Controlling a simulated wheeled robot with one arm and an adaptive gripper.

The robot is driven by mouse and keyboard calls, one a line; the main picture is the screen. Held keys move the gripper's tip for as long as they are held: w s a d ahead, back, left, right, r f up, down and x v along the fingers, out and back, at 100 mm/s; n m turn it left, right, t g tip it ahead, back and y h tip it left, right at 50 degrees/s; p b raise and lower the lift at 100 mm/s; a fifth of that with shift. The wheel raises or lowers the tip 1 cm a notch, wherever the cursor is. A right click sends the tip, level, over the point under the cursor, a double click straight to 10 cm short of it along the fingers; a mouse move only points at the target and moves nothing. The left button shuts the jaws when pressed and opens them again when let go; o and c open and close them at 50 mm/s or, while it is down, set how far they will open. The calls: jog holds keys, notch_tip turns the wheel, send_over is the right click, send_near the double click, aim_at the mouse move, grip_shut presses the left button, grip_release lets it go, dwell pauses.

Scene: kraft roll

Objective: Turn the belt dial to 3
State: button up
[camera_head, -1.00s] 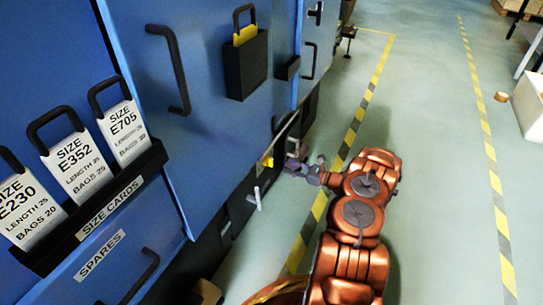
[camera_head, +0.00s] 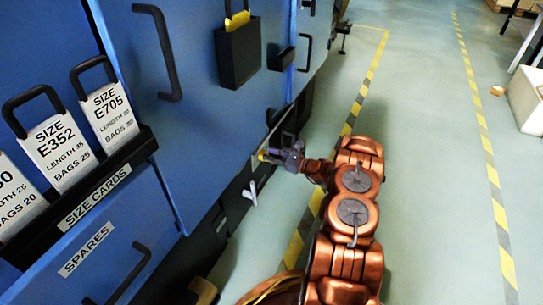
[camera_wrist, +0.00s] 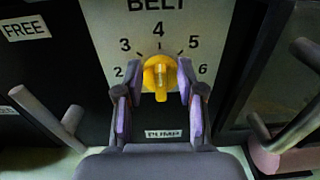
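The yellow belt dial (camera_wrist: 160,72) sits on a pale plate (camera_wrist: 112,28) marked BELT, with the numbers 2 to 6 around it, in the wrist view. The dial's raised grip stands upright in the picture, in line with the 4. My gripper (camera_wrist: 160,106) is open, with one purple-padded finger on each side of the dial and a gap showing on both sides. I cannot tell how far the fingertips are from the plate. In the head view my gripper (camera_head: 283,156) is at the blue machine's side, by the partly hidden yellow dial (camera_head: 262,154).
A grey lever (camera_wrist: 55,118) by a FREE label stands left of the dial, and another bar (camera_wrist: 283,125) stands right. A PUMP label (camera_wrist: 164,134) is below. The blue machine (camera_head: 200,120) lines the left; open floor (camera_head: 425,150) lies right.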

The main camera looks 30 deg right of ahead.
grip_shut()
jog(key=shift+a+r+n, duration=0.1)
jog(key=shift+n, duration=0.2)
jog(key=shift+p, duration=0.45)
jog(key=shift+s+a+f+n+b, duration=0.1)
jog(key=shift+a+n+b, duration=0.15)
jog(key=shift+n, duration=1.1)
jog(key=shift+s+a+f+n+b, duration=0.15)
jog(key=shift+n+b, duration=0.1)
jog(key=shift+n, duration=1.15)
jog(key=shift+s+a+f+n+b, duration=0.15)
jog(key=shift+n+b, duration=0.1)
jog(key=shift+n, duration=1.1)
jog(key=shift+w, duration=0.1)
